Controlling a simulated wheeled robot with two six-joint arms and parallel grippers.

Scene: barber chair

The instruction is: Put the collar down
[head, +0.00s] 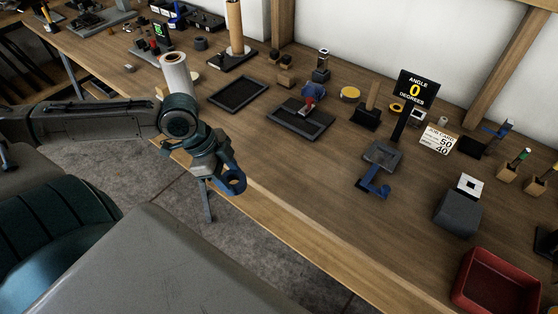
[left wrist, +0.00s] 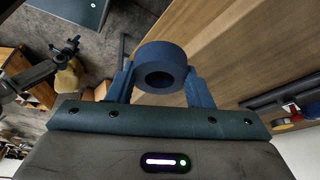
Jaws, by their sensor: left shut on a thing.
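The collar (left wrist: 162,56) is a thick dark blue ring with a round hole, seen in the left wrist view. My left gripper (head: 229,178) is shut on it, with one blue finger on each side of the ring. In the head view the gripper and collar are held around the bench's front edge, and the collar is small and hard to tell from the fingers.
The wooden workbench (head: 290,200) carries black trays (head: 239,93) (head: 316,122), a blue hooked fixture (head: 374,185) by an "ANGLE 0 DEGREES" sign (head: 416,88), a job card (head: 439,140), a dark block (head: 458,212) and a red bin (head: 470,270). The front middle of the bench is clear.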

